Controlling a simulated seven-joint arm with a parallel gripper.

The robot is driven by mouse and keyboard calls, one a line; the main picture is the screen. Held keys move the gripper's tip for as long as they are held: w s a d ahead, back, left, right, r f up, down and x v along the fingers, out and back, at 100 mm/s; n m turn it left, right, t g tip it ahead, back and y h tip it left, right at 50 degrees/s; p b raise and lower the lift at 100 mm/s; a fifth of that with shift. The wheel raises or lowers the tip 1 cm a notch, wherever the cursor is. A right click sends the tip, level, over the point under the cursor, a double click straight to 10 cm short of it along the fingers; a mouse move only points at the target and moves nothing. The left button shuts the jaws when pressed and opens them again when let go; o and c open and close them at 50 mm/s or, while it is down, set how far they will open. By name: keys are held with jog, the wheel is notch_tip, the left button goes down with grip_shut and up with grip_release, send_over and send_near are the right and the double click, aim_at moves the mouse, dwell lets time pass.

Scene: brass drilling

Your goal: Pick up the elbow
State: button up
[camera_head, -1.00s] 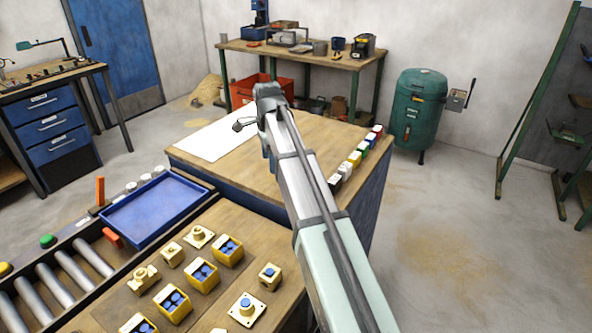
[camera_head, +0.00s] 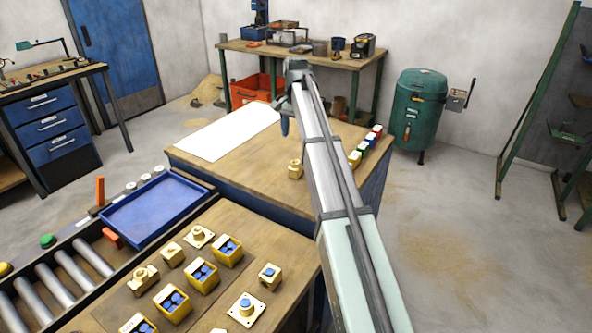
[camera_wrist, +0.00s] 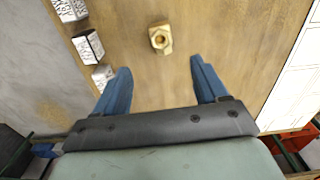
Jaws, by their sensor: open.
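A small brass fitting, which looks like the elbow (camera_head: 295,170), stands on the wooden top of the middle table, left of my arm in the head view. In the wrist view the elbow (camera_wrist: 160,39) shows from above, with a round opening facing the camera. My gripper (camera_wrist: 160,67) is open, with its two blue fingers spread and nothing between them. The elbow appears ahead of the fingertips, roughly centred between them, and apart from them. In the head view one blue finger (camera_head: 284,126) hangs above the table; the other is hidden.
A white sheet (camera_head: 228,135) covers the table's left side. Wood around the elbow is clear.

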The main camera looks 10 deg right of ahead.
aim_at(296, 161)
jog(key=shift+n, duration=0.3)
notch_tip(296, 161, down, 7)
jog(key=shift+f, duration=0.15)
jog(key=shift+w+f, duration=0.2)
jog(key=shift+f, duration=3.1)
jog(key=shift+c, duration=0.4)
grip_shut()
